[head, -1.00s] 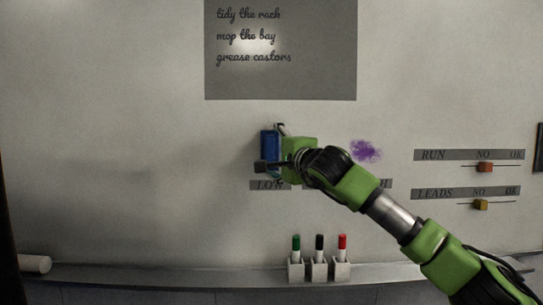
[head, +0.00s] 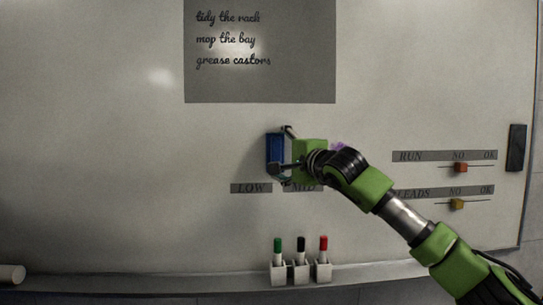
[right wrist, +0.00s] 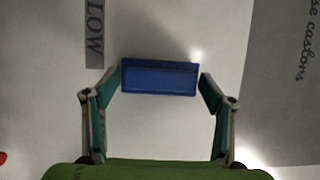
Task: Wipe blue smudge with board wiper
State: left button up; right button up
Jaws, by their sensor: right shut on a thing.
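The board wiper (head: 275,152) is a blue block, seen upright against the whiteboard in the head view. My right gripper (head: 279,150) is shut on it, with one finger at each end. In the right wrist view the wiper (right wrist: 160,79) lies across between the two fingertips, close to the board; I cannot tell whether it touches. No blue smudge shows in either view. A purple smudge (head: 338,146) peeks out above my right wrist, mostly hidden by it. My left gripper is not in view.
A grey panel with writing (head: 260,85) is above. LOW (head: 251,188) and MID labels are below. RUN (head: 461,168) and LEADS (head: 458,204) sliders are at right, beside a black block (head: 517,148). Marker cups (head: 300,271) stand on the ledge. The board's left side is clear.

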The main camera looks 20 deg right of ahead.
jog(key=shift+w+a+b, duration=0.25)
jog(key=shift+a+b, duration=0.6)
jog(key=shift+a, duration=0.1)
jog(key=shift+w+a+b, duration=0.15)
jog(key=shift+w+a, duration=0.1)
jog(key=shift+a, duration=0.6)
jog(key=shift+w+a+b, duration=0.15)
jog(key=shift+w+a, duration=0.15)
jog(key=shift+a, duration=0.6)
jog(key=shift+w+a+b, duration=0.15)
jog(key=shift+w+a, duration=0.1)
jog(key=shift+a, duration=0.6)
jog(key=shift+d, duration=0.1)
